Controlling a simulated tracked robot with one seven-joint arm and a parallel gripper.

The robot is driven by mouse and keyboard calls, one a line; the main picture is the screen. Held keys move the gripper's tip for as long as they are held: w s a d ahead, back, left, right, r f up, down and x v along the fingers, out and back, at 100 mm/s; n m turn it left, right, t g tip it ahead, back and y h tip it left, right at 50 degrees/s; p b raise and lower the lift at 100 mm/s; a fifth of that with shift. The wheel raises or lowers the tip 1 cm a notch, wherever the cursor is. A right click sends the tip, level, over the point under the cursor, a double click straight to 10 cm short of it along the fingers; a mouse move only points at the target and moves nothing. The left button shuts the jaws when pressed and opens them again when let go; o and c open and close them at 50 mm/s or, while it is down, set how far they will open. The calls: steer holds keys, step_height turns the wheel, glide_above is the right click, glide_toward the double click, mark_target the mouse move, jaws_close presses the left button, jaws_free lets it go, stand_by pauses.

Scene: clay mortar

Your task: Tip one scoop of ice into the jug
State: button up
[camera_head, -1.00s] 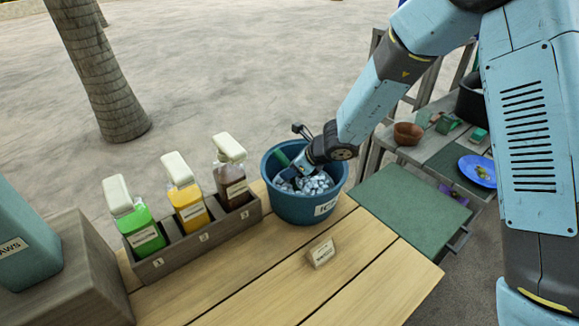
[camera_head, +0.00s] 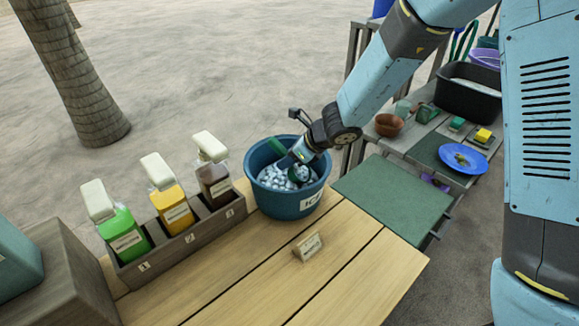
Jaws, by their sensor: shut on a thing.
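A blue round tub (camera_head: 283,204) labelled "ICE" stands on the wooden counter, holding pale ice cubes (camera_head: 272,180). My gripper (camera_head: 296,160) reaches down into the tub from the upper right, over the right part of the ice. It is shut on what looks like the scoop (camera_head: 299,173), a small dark green and grey piece at the jaws. The arm partly hides it, and I cannot tell whether it holds ice. I cannot make out a jug for certain in this view.
Left of the tub, a wooden rack (camera_head: 190,244) holds green, yellow and brown bottles. A small sign (camera_head: 308,246) stands in front. A green board (camera_head: 393,195) lies to the right. Beyond it, a side table carries a brown bowl (camera_head: 389,125), a blue plate (camera_head: 463,158) and a black bin (camera_head: 468,95).

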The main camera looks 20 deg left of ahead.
mark_target(279, 145)
steer(key=shift+a+r, duration=0.1)
steer(key=shift+r, duration=3.2)
steer(key=shift+w+a+r+h, duration=0.1)
steer(key=shift+a+r+h, duration=0.4)
steer(key=shift+r+h, duration=0.35)
steer(key=shift+s+a+r+h, duration=0.1)
steer(key=shift+a+r+h, duration=0.45)
steer(key=shift+h, duration=0.55)
steer(key=shift+w+a+r+h, duration=0.1)
steer(key=shift+a+r+h, duration=0.3)
steer(key=shift+r+h, duration=0.45)
steer(key=shift+a+r+g+h, duration=0.3)
steer(key=shift+r+h, duration=0.2)
steer(key=shift+h, duration=0.4)
